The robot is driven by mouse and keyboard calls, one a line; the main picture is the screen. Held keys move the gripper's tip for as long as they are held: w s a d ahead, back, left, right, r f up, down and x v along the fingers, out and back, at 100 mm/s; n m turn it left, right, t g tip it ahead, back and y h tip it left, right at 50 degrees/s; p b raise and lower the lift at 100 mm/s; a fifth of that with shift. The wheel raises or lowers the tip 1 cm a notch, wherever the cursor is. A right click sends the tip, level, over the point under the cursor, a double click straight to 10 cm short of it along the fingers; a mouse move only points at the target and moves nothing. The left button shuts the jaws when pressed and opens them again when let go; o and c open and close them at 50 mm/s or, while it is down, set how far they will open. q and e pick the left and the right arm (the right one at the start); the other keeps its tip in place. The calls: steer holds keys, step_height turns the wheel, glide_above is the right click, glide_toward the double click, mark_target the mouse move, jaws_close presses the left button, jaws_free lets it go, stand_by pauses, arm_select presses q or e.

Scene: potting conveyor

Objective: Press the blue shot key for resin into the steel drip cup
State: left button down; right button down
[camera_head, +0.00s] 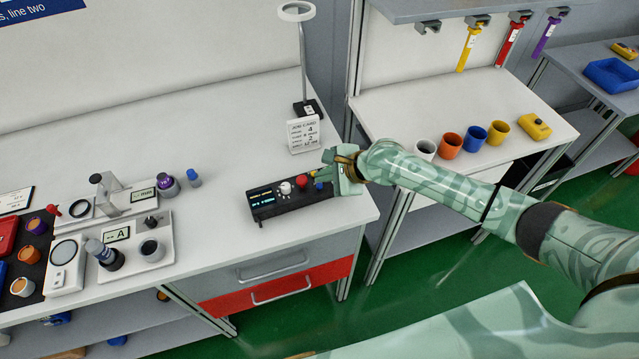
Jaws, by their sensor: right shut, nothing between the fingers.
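The black control box (265,208) sits near the right front corner of the white bench, with two lit displays, a white knob (285,187) and a red button (302,182). A small blue spot, which looks like the blue key (319,184), shows at its right end, partly hidden by my gripper. My right gripper (321,174) is shut and empty, over the right end of the box; I cannot tell if it touches the key. A grey cup with a dark inside (150,250) stands on the white device at left; I cannot tell if it is the steel drip cup.
A job card (303,134) and a ring lamp stand (308,107) are behind the box. Bottles and small devices crowd the bench's left side. Coloured cups (475,136) stand on the right table, behind my arm. The bench middle is clear.

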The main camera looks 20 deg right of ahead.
mark_target(324, 189)
steer(key=shift+f, duration=0.2)
stand_by(0.5)
steer(key=shift+f, duration=0.15)
steer(key=shift+f, duration=0.55)
stand_by(0.8)
steer(key=shift+r+p, duration=0.1)
steer(key=shift+p, duration=0.2)
steer(key=shift+r+p, duration=0.8)
steer(key=shift+p, duration=0.25)
step_height(324, 189, up, 5)
steer(key=p, duration=0.6)
